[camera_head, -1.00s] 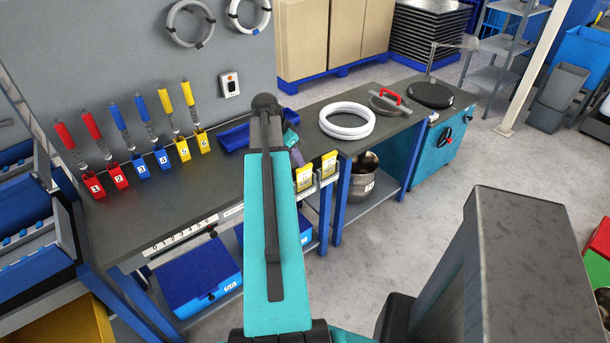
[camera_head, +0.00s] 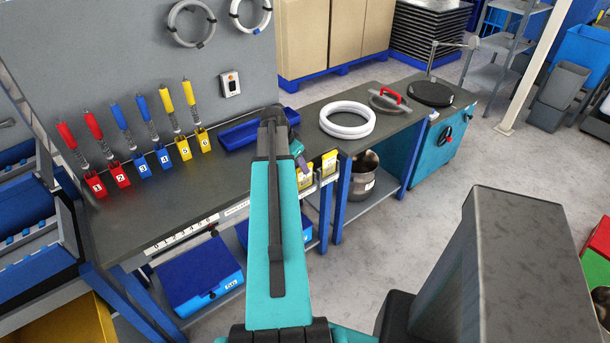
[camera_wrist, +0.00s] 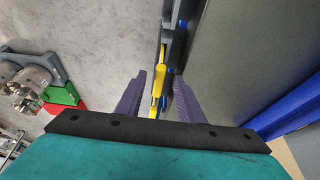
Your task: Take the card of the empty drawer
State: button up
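Two yellow cards stand in holders at the right end of the long workbench's front edge, the right card (camera_head: 330,163) in plain view and the left card (camera_head: 305,179) partly hidden by my gripper. My gripper (camera_head: 302,162) is just above and beside the left card. In the wrist view my gripper (camera_wrist: 160,76) has its two purple fingers apart, with a yellow card (camera_wrist: 159,72) showing edge-on in the gap. I cannot tell whether the fingers touch it. Blue drawer-like boxes (camera_head: 196,278) sit under the bench; their insides are hidden.
The workbench (camera_head: 190,195) carries red, blue and yellow numbered padlock-like tags (camera_head: 120,175) and a blue tray (camera_head: 240,134). A white ring (camera_head: 347,120) lies on the right bench, with a metal pot (camera_head: 364,175) below.

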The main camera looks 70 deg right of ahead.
aim_at(305, 177)
jog(key=shift+s+d+f, duration=0.1)
jog(key=shift+p+x, duration=0.8)
jog(key=shift+x, duration=1.6)
jog(key=shift+c, duration=0.4)
grip_shut()
